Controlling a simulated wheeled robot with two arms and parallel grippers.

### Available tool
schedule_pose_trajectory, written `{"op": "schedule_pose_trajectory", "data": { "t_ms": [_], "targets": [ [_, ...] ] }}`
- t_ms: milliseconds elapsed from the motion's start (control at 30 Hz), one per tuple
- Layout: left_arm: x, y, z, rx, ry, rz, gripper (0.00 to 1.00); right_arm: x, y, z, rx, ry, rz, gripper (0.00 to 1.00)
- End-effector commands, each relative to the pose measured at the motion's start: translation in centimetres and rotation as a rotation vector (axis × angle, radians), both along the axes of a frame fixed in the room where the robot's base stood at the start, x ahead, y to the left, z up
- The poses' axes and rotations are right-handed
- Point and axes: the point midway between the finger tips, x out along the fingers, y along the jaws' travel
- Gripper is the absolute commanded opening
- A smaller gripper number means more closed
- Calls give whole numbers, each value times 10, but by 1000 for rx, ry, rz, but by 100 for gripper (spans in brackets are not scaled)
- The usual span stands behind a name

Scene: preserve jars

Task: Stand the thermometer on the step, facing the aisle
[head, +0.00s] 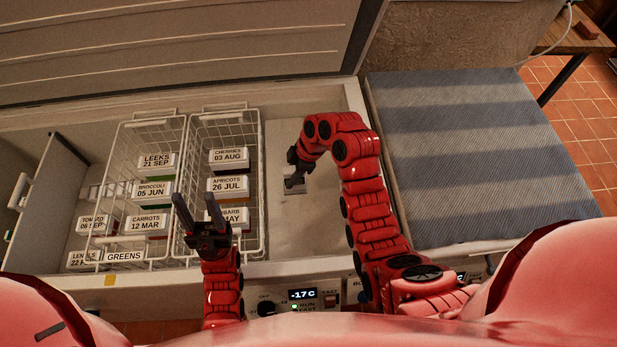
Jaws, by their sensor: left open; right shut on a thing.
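The thermometer (292,189) is a small pale object at the bare floor area to the right of the baskets in the chest freezer. My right gripper (295,178) is shut on it from above and partly hides it. I cannot tell whether it touches the surface below or which way its face points. The step (305,225) appears to be this pale, empty surface at the freezer's right end. My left gripper (198,208) is open and empty, over the front of the right-hand wire basket.
Two white wire baskets (188,128) hold several labelled boxes, including apricots (228,184) and broccoli (153,190). A control panel with a -17 C display (302,294) is on the freezer's front. A striped grey cloth (460,150) covers the surface at right.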

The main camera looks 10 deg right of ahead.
Motion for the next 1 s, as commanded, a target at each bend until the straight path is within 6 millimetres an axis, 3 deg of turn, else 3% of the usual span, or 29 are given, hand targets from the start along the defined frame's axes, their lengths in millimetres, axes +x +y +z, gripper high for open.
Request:
{"op": "schedule_pose_trajectory", "data": {
  "t_ms": [167, 300, 1000],
  "targets": [
    [0, 0, -21, 0, 0, 0, 50, -1, -1, -35, 0, 4, -3, 0],
    [0, 0, -1, 0, -1, 0, 50, -3, 0, -52, -3, 10, 0, 0],
    [0, 0, 16, 0, 0, 0, 50, 1, 0, -104, 0, -2, 0, 0]
  ]
}}
